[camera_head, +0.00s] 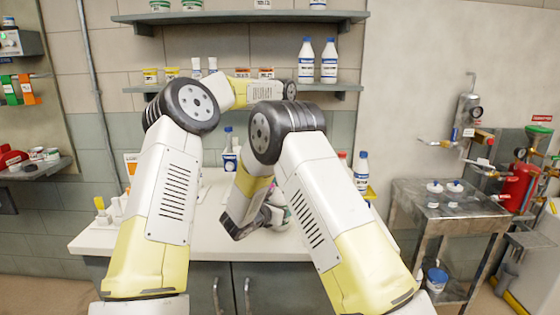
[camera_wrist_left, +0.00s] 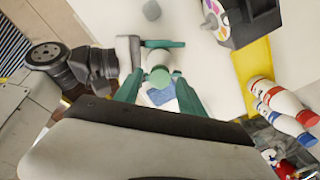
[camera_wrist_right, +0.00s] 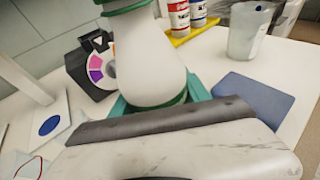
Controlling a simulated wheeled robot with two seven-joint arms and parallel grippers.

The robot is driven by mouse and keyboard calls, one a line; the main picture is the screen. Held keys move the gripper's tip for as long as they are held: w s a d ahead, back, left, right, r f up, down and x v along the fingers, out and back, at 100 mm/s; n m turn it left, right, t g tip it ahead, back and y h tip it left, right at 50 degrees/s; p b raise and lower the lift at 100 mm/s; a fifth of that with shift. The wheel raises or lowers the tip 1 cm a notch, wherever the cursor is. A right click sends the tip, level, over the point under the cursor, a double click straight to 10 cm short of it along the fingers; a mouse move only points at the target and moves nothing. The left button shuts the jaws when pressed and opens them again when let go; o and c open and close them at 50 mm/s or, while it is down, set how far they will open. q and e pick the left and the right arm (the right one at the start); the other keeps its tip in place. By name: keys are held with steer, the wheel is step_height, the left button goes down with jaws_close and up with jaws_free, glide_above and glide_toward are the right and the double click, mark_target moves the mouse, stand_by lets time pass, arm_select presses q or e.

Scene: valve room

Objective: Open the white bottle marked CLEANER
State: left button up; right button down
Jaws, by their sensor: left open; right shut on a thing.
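The white bottle shows large in the right wrist view (camera_wrist_right: 150,60), upright, with its label out of sight. My right gripper (camera_wrist_right: 155,98) is shut around its lower body. Green parts at the bottle's neck meet the top edge there; I cannot tell cap from finger. In the left wrist view, my left gripper (camera_wrist_left: 159,82) is open, its green fingers on either side of the bottle's top (camera_wrist_left: 158,60). I cannot tell if they touch it. In the head view, my right gripper (camera_head: 266,216) is low over the bench; my left gripper is hidden behind my right arm.
The white bench (camera_head: 110,240) carries a dark device with a colour wheel (camera_wrist_right: 92,70), a clear beaker (camera_wrist_right: 248,32) and a blue pad (camera_wrist_right: 262,98). A small grey-green round thing (camera_wrist_left: 151,10) is on the bench.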

arm_select(q)
steer(key=shift+f, duration=0.55)
jaws_close()
steer(key=n, duration=0.4)
steer(key=shift+r+n, duration=0.1)
steer(key=shift+n, duration=0.3)
steer(key=n, duration=0.4)
steer(key=shift+n, duration=0.3)
steer(key=n, duration=0.4)
steer(key=shift+n, duration=0.3)
steer(key=n, duration=0.6)
